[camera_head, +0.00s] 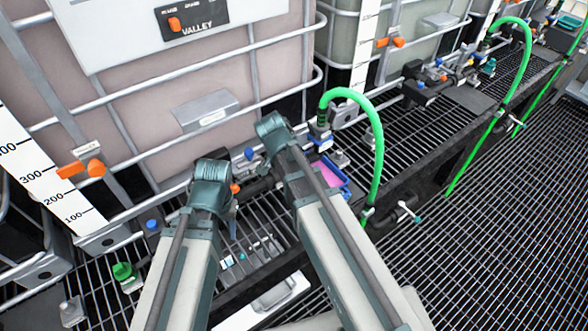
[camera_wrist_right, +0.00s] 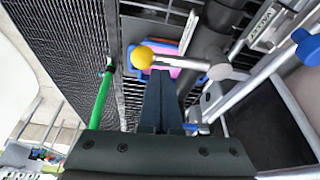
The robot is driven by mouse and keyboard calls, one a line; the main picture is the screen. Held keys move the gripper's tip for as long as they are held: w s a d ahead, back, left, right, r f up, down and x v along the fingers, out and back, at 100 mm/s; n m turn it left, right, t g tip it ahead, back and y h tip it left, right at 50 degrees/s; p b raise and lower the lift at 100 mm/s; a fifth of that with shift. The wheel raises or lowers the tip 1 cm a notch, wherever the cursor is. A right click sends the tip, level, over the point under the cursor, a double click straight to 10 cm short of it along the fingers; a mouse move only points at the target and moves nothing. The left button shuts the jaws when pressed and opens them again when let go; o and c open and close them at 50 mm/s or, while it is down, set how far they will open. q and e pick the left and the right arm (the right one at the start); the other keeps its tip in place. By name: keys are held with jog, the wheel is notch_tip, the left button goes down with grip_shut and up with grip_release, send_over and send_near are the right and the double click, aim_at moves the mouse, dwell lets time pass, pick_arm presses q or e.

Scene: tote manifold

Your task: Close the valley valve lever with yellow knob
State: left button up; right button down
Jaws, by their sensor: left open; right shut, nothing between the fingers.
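The valve lever with the yellow knob (camera_wrist_right: 142,57) shows in the right wrist view. Its grey handle (camera_wrist_right: 182,63) runs sideways from the knob to a round grey hub (camera_wrist_right: 221,72). My right gripper (camera_wrist_right: 162,76) is shut and empty, its fingertips just below the handle, between knob and hub; I cannot tell whether they touch it. In the head view the yellow knob is not visible. My left gripper (camera_head: 232,210) is over the grating in front of the VALLEY tank (camera_head: 270,75); its fingertips are mostly hidden by its own arm.
A green hose (camera_head: 375,140) arches right of my right arm. A pink tray with a blue rim (camera_head: 346,187) lies beside it. A blue handle (camera_wrist_right: 306,47) is at the right in the wrist view. The grated floor (camera_head: 480,230) is clear at the right.

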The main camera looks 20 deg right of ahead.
notch_tip(320, 180, up, 10)
jog(key=p, duration=1)
jog(key=s+a+f+n+g+y+b, duration=0.1)
jog(key=s+a+f+n+b, duration=0.3)
jog(key=s+n, duration=0.3)
jog(key=s+a+f+n+g+y+b, duration=0.1)
jog(key=s+a+f+n+b, duration=0.3)
jog(key=s+a+n, duration=0.3)
jog(key=f+n, duration=0.1)
jog(key=n, duration=0.1)
jog(key=shift+s+n, duration=0.15)
jog(key=shift+n, duration=0.15)
